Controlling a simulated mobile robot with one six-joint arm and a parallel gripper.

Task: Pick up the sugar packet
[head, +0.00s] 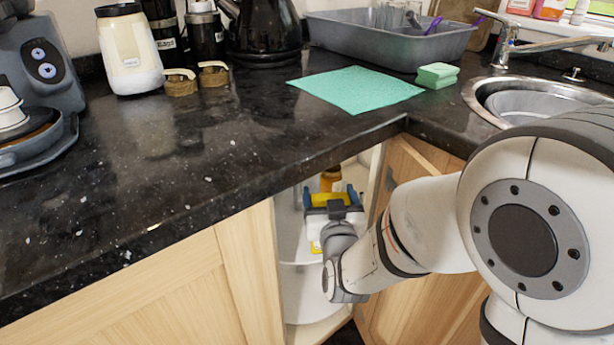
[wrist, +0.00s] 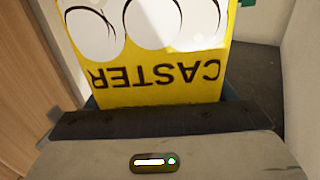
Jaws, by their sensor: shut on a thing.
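The sugar packet is yellow with the upside-down word CASTER and white rounded shapes; it fills the upper middle of the wrist view (wrist: 160,88). In the head view only a narrow yellow strip of it (head: 327,199) shows between the blue fingers. My gripper (head: 330,198) is inside the open corner cupboard under the counter, shut on the packet. The packet's far end is out of the wrist view, and most of it is hidden in the head view.
An amber-topped container (head: 329,178) stands behind my gripper in the cupboard. A yellow and white item (head: 315,247) shows lower down. Cupboard walls, the open wooden door (head: 412,180) and the dark counter (head: 200,165) closely surround my gripper.

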